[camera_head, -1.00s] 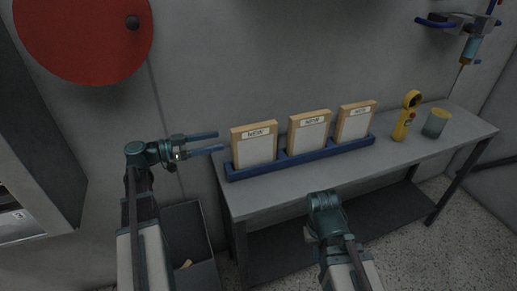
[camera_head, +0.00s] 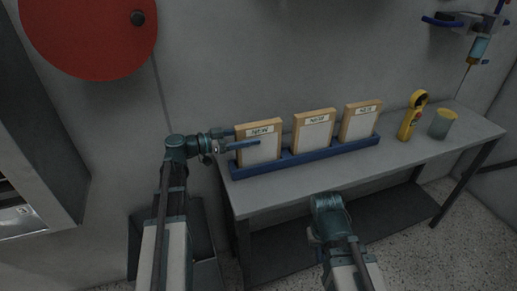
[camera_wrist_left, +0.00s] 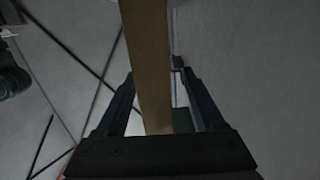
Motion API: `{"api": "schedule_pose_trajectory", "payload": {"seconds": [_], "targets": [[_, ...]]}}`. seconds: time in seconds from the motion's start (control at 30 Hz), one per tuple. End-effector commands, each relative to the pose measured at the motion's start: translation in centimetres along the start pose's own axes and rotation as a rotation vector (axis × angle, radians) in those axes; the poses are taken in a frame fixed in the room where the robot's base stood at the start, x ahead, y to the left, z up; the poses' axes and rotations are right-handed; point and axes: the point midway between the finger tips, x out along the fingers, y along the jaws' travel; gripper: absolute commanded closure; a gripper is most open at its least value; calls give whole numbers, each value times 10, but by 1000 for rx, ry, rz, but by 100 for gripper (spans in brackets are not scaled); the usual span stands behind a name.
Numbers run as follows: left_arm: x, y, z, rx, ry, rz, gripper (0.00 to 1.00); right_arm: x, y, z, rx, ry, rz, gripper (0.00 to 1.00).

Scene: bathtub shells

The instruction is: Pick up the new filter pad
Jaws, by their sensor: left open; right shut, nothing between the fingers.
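Three flat filter pads in wooden frames stand upright in a blue rack. The left pad (camera_head: 262,152) has a white label that read "NEW" a second ago; the labels on the middle pad (camera_head: 313,131) and right pad (camera_head: 359,121) are too small to read surely. My left gripper (camera_head: 248,138) is open at the left pad, with one finger in front of it and one behind. In the left wrist view the pad's tan edge (camera_wrist_left: 149,60) stands between the open fingers, with gaps at both sides. My right gripper (camera_head: 330,208) is low in front of the bench; its fingers are hidden.
The blue rack (camera_head: 330,151) lies along a grey bench (camera_head: 420,150) against the wall. A yellow handheld device (camera_head: 411,116) and a cup (camera_head: 442,123) stand to its right. A dark bin (camera_head: 203,245) is below the left arm.

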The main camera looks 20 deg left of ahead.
Motion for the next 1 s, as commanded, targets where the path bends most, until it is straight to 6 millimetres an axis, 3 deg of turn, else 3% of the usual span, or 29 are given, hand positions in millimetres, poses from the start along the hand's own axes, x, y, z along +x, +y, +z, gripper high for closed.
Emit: {"api": "schedule_pose_trajectory", "payload": {"seconds": [0.2, 0.47, 0.83, 1.0], "targets": [[32, 3, 3, 0, 0, 2, 30, 5, 0, 0, 0, 0, 0, 100], [34, 3, 3, 0, 0, 0, 32, 5, 0, 0, 0, 0, 0, 100], [34, 3, 3, 0, 0, 0, 98, 5, 0, 0, 0, 0, 0, 100], [34, 3, 3, 0, 0, 0, 100, 4, 0, 0, 0, 0, 0, 100]]}}
